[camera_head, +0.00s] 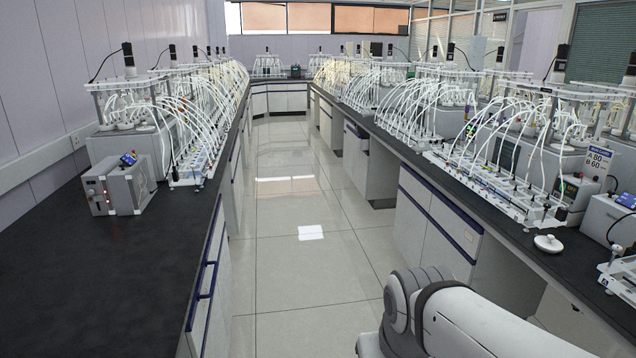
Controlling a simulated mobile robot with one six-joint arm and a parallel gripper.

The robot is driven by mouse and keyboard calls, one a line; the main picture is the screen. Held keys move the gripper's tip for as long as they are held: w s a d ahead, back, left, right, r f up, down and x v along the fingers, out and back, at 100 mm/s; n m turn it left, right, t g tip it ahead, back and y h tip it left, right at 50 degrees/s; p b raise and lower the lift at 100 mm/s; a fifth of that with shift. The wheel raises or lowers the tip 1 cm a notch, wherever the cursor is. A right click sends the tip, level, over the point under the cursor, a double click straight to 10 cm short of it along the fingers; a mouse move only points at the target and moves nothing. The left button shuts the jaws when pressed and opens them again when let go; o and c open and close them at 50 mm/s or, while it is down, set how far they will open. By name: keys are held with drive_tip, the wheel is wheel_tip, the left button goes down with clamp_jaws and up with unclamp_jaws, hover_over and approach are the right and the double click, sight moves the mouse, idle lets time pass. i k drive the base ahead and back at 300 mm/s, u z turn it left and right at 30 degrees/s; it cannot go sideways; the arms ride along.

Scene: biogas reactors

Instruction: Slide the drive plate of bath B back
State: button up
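Reactor baths with frames, motors and many white tubes stand on both benches. On the right bench, the nearest bath (566,140) has a top frame with a black motor. A small sign (597,163) reading A 80, B 60 is beside it. I cannot tell which bath is B, and I cannot make out its drive plate. My gripper is out of view; only a white link of my arm shows at the bottom right.
A grey control box (119,187) with red lights stands on the left bench (90,280). A white lid (548,243) lies near the front edge of the right bench (480,220). Another box (607,222) is at the far right. The tiled aisle (290,215) between the benches is clear.

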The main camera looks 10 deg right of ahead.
sight(558, 77)
drive_tip(key=z, duration=0.35)
drive_tip(key=i, duration=1.65)
drive_tip(key=z, duration=0.95)
drive_tip(key=i, duration=1.8)
drive_tip(key=z, duration=0.4)
